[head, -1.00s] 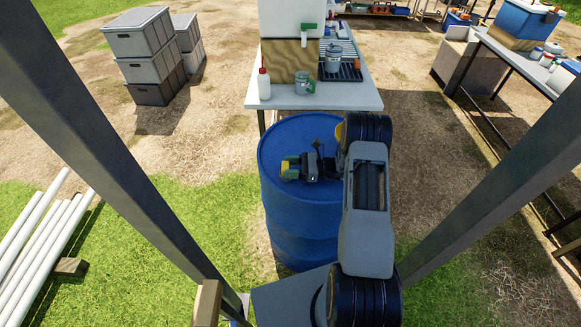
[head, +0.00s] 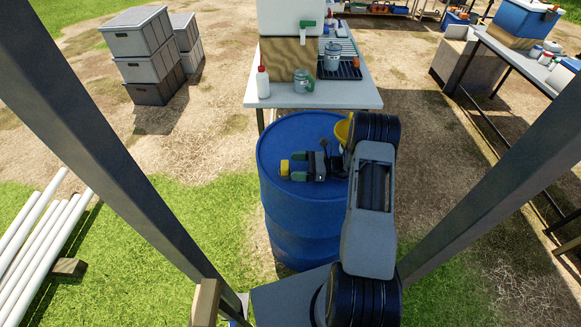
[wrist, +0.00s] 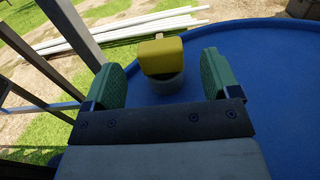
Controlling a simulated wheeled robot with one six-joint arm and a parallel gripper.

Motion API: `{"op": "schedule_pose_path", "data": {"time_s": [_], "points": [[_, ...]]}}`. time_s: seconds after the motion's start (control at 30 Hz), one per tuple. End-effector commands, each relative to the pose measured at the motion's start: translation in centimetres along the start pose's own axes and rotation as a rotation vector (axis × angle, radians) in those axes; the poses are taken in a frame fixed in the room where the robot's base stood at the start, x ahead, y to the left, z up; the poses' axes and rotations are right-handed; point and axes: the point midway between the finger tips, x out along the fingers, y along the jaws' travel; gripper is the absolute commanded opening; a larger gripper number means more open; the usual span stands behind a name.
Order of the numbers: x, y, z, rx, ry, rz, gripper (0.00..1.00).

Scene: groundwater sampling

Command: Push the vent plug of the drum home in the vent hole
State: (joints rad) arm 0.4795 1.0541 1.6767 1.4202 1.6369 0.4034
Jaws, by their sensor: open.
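The blue drum (head: 300,215) stands upright in front of me. The yellow vent plug (head: 284,167) is near the left side of its top.
A yellow round object (head: 343,130) is at the drum's back right, partly hidden by my arm. A table (head: 330,98) with a white bottle (head: 263,83) and a glass jar (head: 301,81) stands behind the drum. White pipes (head: 40,240) lie on the left.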

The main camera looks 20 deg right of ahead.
Motion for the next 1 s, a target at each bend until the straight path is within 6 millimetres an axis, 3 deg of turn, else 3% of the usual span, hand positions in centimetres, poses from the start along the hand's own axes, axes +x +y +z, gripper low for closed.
{"op": "schedule_pose_path", "data": {"time_s": [0.2,0.5,0.7,1.0], "points": [[-4.8,-0.1,-0.3,-0.001,0.0,-0.005,0.82],[-9.5,0.0,-0.2,0.0,0.0,-0.001,0.82],[-10.9,0.0,-0.1,0.0,0.0,0.0,0.82],[-11.1,0.0,0.0,0.001,0.0,0.001,0.82]]}}
